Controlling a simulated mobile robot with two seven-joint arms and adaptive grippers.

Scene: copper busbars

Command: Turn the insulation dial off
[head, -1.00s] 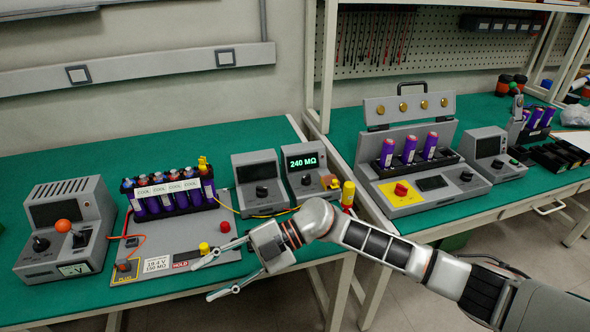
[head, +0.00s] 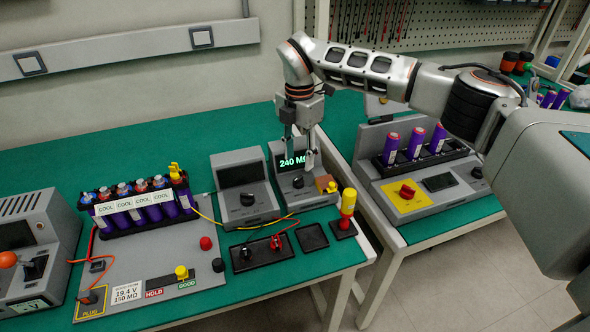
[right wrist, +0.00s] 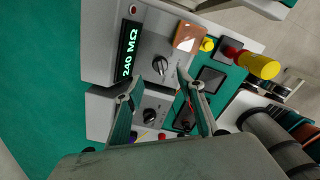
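The insulation meter (head: 275,163) is a grey box with a lit green 240 MΩ display, partly hidden behind my gripper in the head view. Its black insulation dial (head: 298,182) sits on the sloped front below the display. The dial also shows in the right wrist view (right wrist: 160,66), with its pointer knob near the gap between the fingertips. My right gripper (head: 300,160) hangs fingers-down in front of the meter, open and empty, and its spread fingers (right wrist: 158,76) show in the wrist view. I cannot tell whether a finger touches the meter. My left gripper is not in view.
A similar grey meter (head: 240,177) with a dark screen stands close on the left. A copper-coloured block (head: 322,183) and a yellow-red post (head: 347,208) are at the right. Black trays with leads (head: 262,251) lie in front. A battery pack (head: 140,209) stands further left.

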